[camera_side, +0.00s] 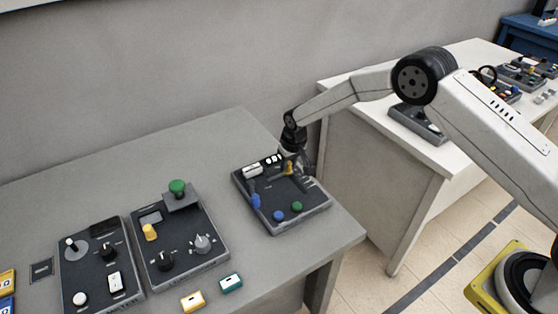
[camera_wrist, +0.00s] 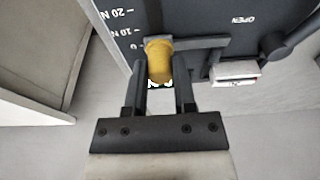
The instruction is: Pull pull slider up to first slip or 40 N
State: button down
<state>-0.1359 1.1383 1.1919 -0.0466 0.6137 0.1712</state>
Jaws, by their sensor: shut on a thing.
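The pull slider shows as a yellow knob (camera_wrist: 158,60) in the wrist view, between the two dark fingers of my gripper (camera_wrist: 160,82). My gripper is shut on it. The knob sits in a grey slot beside a printed scale (camera_wrist: 120,30) that reads 0, 10 N and 20 N, and it is near the 0 mark. In the side view my gripper (camera_side: 298,162) is at the back right of a dark panel (camera_side: 262,203), and a bit of the yellow knob (camera_side: 289,168) shows beside it.
The panel also carries a white switch (camera_side: 252,170), a blue lever (camera_side: 256,201), a blue button (camera_side: 279,216) and a green button (camera_side: 297,207). Two more control panels stand to the left, one with a green knob (camera_side: 177,187). The table's right edge is close to the panel.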

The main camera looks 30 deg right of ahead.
aim_at(293, 178)
jog(key=shift+s, duration=1)
dwell(0.8)
jog(key=c, duration=0.5)
grip_release()
jog(key=shift+r, duration=0.1)
notch_tip(293, 178, up, 7)
jog(key=shift+f, duration=0.1)
dwell(0.8)
jog(key=shift+s, duration=0.1)
